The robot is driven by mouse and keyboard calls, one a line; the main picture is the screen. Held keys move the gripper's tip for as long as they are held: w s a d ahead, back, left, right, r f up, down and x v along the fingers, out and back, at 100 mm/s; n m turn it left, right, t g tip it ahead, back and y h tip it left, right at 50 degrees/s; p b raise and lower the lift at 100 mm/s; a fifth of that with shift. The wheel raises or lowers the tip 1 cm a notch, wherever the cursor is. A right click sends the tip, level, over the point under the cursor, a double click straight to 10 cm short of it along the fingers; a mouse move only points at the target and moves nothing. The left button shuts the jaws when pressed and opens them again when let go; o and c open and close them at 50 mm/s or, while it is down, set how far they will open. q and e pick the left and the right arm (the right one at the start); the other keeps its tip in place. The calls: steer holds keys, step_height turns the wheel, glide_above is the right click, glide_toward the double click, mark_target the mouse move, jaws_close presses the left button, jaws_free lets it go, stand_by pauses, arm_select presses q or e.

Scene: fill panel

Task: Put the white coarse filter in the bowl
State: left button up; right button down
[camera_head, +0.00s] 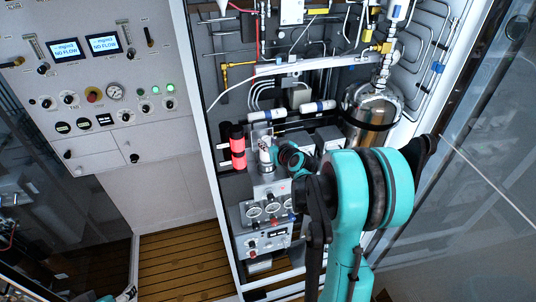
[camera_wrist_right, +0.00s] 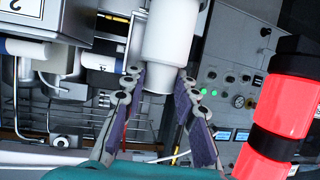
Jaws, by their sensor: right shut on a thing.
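The white coarse filter (camera_wrist_right: 170,35) is a smooth white cylinder with a narrower lower end in the right wrist view. My right gripper (camera_wrist_right: 155,85) is shut on its narrow end. In the head view the filter (camera_head: 265,152) shows small and white, held upright by my right gripper (camera_head: 275,155) above a grey instrument box. I cannot make out the bowl with certainty. My left gripper is not clearly in view.
A red-and-black cylinder (camera_head: 238,148) stands close left of the filter; it is large in the wrist view (camera_wrist_right: 282,105). White horizontal cartridges (camera_head: 318,107) and a steel vessel (camera_head: 372,108) are behind. A gauge box (camera_head: 268,212) stands below. Tubes crowd the cabinet.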

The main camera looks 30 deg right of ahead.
step_height(320, 180, down, 5)
steer(key=b, duration=0.3)
steer(key=shift+r, duration=0.25)
steer(key=shift+s, duration=0.1)
steer(key=c, duration=1.2)
jaws_free()
